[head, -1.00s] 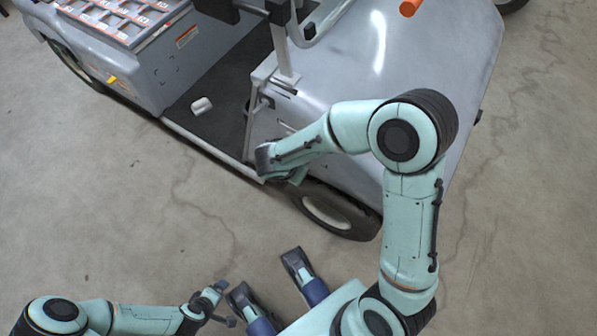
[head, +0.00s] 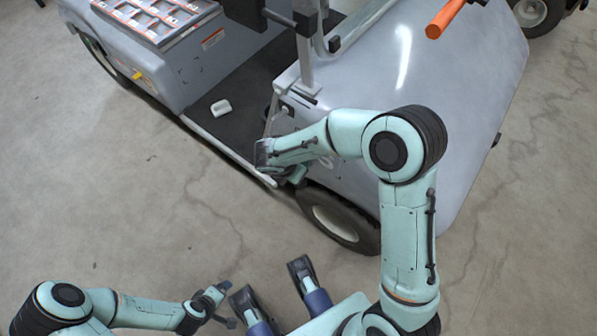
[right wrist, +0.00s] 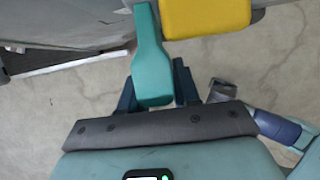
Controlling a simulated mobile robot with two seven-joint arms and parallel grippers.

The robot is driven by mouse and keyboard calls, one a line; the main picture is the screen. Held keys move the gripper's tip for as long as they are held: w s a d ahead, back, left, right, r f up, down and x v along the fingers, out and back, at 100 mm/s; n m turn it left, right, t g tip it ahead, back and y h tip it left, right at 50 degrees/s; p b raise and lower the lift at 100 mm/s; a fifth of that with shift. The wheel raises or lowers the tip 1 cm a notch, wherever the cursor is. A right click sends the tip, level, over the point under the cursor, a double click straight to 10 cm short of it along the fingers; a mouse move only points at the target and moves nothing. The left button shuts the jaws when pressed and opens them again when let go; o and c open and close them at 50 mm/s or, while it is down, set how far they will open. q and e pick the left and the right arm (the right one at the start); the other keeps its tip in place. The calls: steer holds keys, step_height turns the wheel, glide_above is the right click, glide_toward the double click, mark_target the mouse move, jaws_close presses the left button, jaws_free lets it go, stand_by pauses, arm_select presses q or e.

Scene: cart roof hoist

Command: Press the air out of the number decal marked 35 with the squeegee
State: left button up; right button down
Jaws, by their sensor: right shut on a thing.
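My right gripper (right wrist: 155,92) is shut on a teal handle (right wrist: 149,55), which I take to be the squeegee. A yellow piece (right wrist: 205,18) lies beside the handle's far end; I cannot tell whether it is joined to it. In the head view my right gripper (head: 290,178) is low at the cart's side above the front wheel, mostly hidden by its wrist. A pale mark, perhaps part of the number decal (head: 327,162), shows just behind the forearm; its digits are not readable. My left gripper (head: 228,303) is open and empty, low over the floor.
The grey cart (head: 450,110) fills the upper right, with its front wheel (head: 338,222) below my right forearm. A small white block (head: 221,107) lies on the dark footwell floor (head: 245,125). An orange bar (head: 446,18) sticks out at the top. The concrete floor at left is clear.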

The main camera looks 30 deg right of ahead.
steer(key=shift+w, duration=0.2)
steer(key=shift+s+d, duration=0.1)
steer(key=shift+s, duration=0.1)
stand_by(1.0)
steer(key=s+d, duration=0.3)
steer(key=s, duration=0.4)
steer(key=shift+s, duration=0.4)
stand_by(0.8)
steer(key=s+a+b, duration=0.1)
steer(key=s+a, duration=0.1)
steer(key=a, duration=0.4)
steer(key=shift+s+a, duration=0.3)
stand_by(0.7)
